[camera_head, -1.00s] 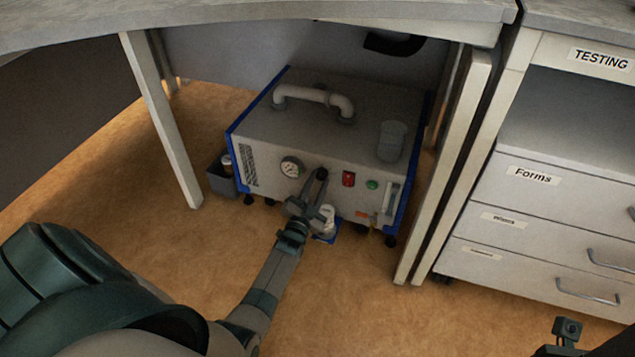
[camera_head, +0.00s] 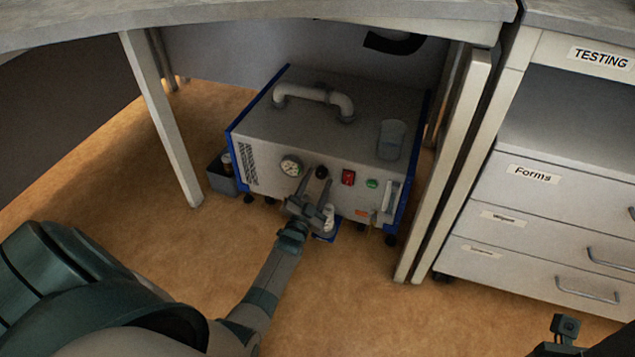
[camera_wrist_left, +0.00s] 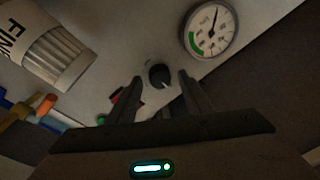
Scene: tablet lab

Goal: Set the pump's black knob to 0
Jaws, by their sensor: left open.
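The grey pump (camera_head: 350,150) with blue edges stands on the floor under the table. Its round black knob (camera_head: 321,172) is on the front panel between a dial gauge (camera_head: 291,167) and a red switch (camera_head: 348,178). My left gripper (camera_head: 316,178) is open in front of the panel, a finger to each side of the knob. In the left wrist view the knob (camera_wrist_left: 159,76) lies between the open fingertips (camera_wrist_left: 160,80), with a visible gap on both sides. A small pale mark shows on the knob's edge; the number it points at is not readable.
Table legs (camera_head: 162,120) stand left and right of the pump. A small dark bin (camera_head: 221,178) is at its left side. A drawer cabinet (camera_head: 535,225) is on the right. A white ribbed cylinder (camera_wrist_left: 45,45) lettered "FINK" shows in the left wrist view.

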